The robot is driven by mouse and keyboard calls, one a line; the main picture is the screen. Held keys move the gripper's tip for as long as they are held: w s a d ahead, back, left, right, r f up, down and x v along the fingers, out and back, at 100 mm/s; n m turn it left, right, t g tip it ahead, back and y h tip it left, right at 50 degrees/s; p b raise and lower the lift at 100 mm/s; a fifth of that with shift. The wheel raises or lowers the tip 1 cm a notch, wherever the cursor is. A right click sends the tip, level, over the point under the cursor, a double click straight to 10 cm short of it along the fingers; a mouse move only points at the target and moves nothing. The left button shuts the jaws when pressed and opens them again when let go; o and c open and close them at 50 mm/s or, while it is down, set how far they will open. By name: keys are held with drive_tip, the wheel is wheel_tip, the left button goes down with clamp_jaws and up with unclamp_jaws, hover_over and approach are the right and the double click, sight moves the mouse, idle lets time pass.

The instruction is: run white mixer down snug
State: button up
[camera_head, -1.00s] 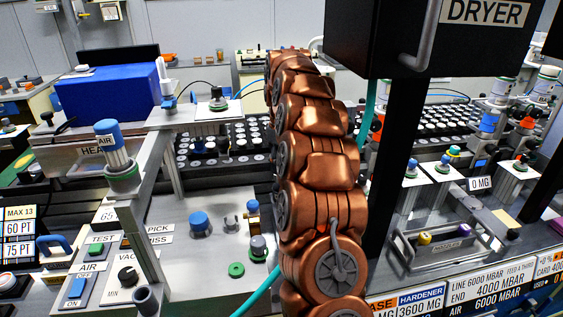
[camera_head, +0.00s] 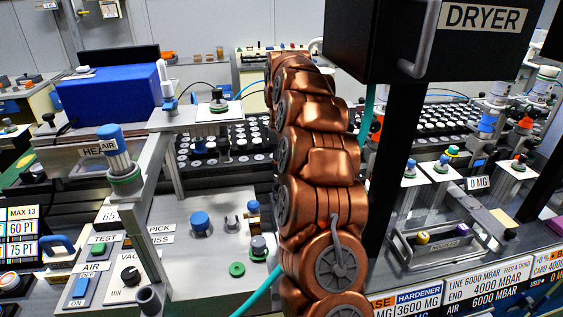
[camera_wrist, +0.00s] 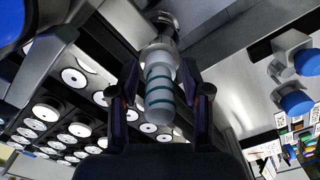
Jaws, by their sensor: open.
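The white mixer (camera_wrist: 159,92), a pale cylinder with green bands and a rounded end, stands out of a grey metal fitting (camera_wrist: 158,28) in the wrist view. My gripper (camera_wrist: 160,78) is open, with one dark finger on each side of the mixer. I cannot tell whether either finger touches it. How deep the mixer sits in the fitting is hard to tell. In the head view my own copper arm hides my gripper, and I cannot pick out this mixer there.
In the head view, a black dryer box (camera_head: 390,45) hangs close to the right of my arm, with a dark post below it. In the wrist view, blue-capped parts (camera_wrist: 296,103) are at right and several white discs (camera_wrist: 75,78) at left.

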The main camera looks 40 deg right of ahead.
drive_tip(key=c, duration=0.6)
drive_tip(key=shift+f+m+b, duration=0.15)
drive_tip(key=shift+m+b, duration=0.25)
drive_tip(key=shift+c, duration=0.2)
drive_tip(key=shift+m, duration=0.5)
drive_tip(key=shift+m+b, duration=0.55)
drive_tip(key=shift+m, duration=0.25)
drive_tip(key=shift+m+b, duration=0.4)
drive_tip(key=shift+m, duration=0.5)
